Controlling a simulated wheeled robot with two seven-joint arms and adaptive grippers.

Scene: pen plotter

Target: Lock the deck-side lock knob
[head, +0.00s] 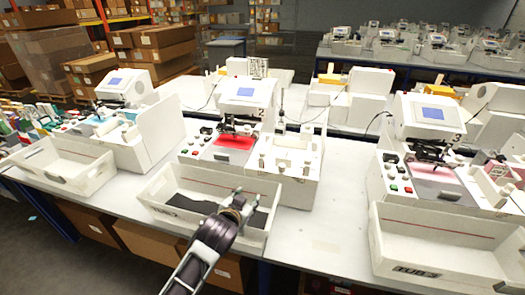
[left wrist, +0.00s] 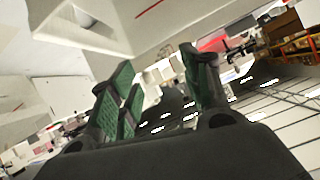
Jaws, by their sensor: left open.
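The middle pen plotter (head: 244,92), marked 2, has a screen on top and a red deck (head: 236,142) with a dark pen carriage (head: 236,125) over it. Small dark knobs and red and green buttons (head: 189,152) sit on the panel left of the deck. I cannot tell which small part is the deck-side lock knob. My left gripper (head: 243,200) is over the tub in front of this plotter, apart from the deck. In the left wrist view its green-padded fingers (left wrist: 155,78) are spread with nothing between them. My right gripper is not in view.
A white tub (head: 157,200) with dark contents stands before the middle plotter. Similar plotters stand left (head: 125,85) and right (head: 430,115), with their own tubs (head: 62,168) and (head: 440,235). A bare strip of table (head: 330,190) lies between the middle and right stations.

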